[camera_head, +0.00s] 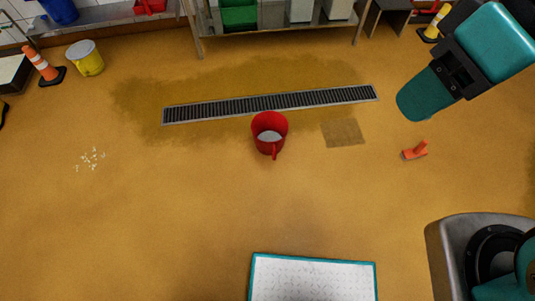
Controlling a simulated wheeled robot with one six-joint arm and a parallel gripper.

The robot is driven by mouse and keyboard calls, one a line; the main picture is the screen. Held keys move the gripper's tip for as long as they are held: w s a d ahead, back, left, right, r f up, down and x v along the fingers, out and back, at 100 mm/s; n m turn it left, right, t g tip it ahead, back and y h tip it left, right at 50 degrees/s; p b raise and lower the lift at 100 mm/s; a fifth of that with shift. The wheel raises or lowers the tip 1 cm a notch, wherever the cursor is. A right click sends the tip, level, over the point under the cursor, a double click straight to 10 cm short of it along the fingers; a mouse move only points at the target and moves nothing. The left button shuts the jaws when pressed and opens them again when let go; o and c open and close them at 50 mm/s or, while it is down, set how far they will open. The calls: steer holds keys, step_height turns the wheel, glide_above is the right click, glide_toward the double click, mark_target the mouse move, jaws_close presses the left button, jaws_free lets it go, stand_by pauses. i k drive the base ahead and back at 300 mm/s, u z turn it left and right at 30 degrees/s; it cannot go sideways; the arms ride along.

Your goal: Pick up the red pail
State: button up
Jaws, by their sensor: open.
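Teal and black links of my arm show at the upper right, apart from the pail. My gripper cannot be made out in this view.
The floor drain (270,103) runs behind the pail. An orange brush-like tool (415,151) lies to the right. A white board with teal edges (313,280) is at the bottom. A yellow bucket (88,64) and a cone (41,64) stand at upper left. Floor around the pail is clear.

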mark_target(269, 129)
steer(key=k, duration=0.35)
steer(key=u, duration=0.4)
steer(key=i, duration=1.5)
steer(key=u, duration=0.6)
